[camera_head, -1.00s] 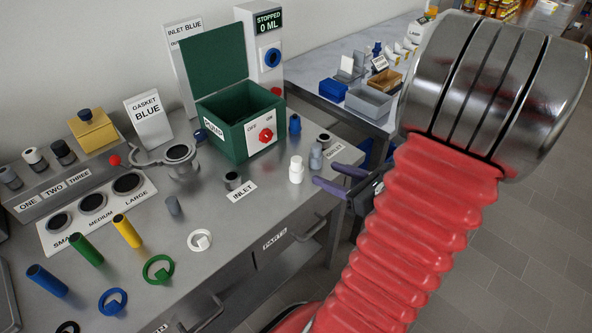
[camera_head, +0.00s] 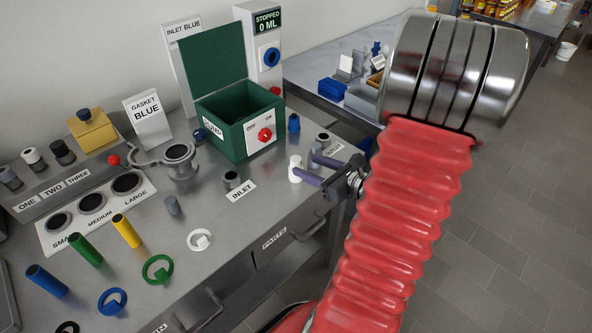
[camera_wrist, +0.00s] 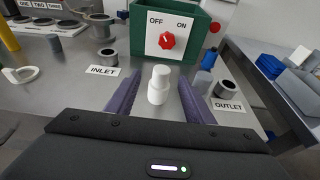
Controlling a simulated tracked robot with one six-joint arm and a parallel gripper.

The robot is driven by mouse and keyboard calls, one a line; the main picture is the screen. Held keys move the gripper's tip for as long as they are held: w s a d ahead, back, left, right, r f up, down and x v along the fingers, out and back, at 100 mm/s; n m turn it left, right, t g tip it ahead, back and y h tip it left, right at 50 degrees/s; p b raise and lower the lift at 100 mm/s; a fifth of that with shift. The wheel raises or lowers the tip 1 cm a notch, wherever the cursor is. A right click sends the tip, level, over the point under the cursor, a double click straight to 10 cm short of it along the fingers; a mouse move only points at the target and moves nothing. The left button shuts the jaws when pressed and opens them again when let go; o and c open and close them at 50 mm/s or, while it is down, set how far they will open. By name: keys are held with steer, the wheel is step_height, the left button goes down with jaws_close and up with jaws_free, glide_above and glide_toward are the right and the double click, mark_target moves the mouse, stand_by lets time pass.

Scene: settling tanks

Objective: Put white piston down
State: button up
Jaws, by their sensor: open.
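The white piston (camera_head: 295,167) stands upright on the grey bench, between the INLET and OUTLET labels; it also shows in the wrist view (camera_wrist: 159,86). My gripper (camera_head: 304,167) is open, with its two purple fingers around the piston. In the wrist view (camera_wrist: 158,88) there is a visible gap between the piston and each finger. In the head view the near finger's tip overlaps the piston's lower part. I cannot tell from there whether they touch.
A green pump box (camera_head: 233,133) with a red knob stands behind. The inlet port (camera_head: 232,180) is left of the piston, the outlet port (camera_wrist: 226,90) right. Bench space in front is clear.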

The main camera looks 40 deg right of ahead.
mark_target(299, 161)
steer(key=shift+w+f, duration=0.2)
steer(key=shift+w, duration=0.5)
steer(key=shift+w, duration=0.1)
steer(key=shift+x, duration=2.55)
steer(key=shift+d, duration=0.2)
steer(key=shift+r, duration=0.1)
jaws_close()
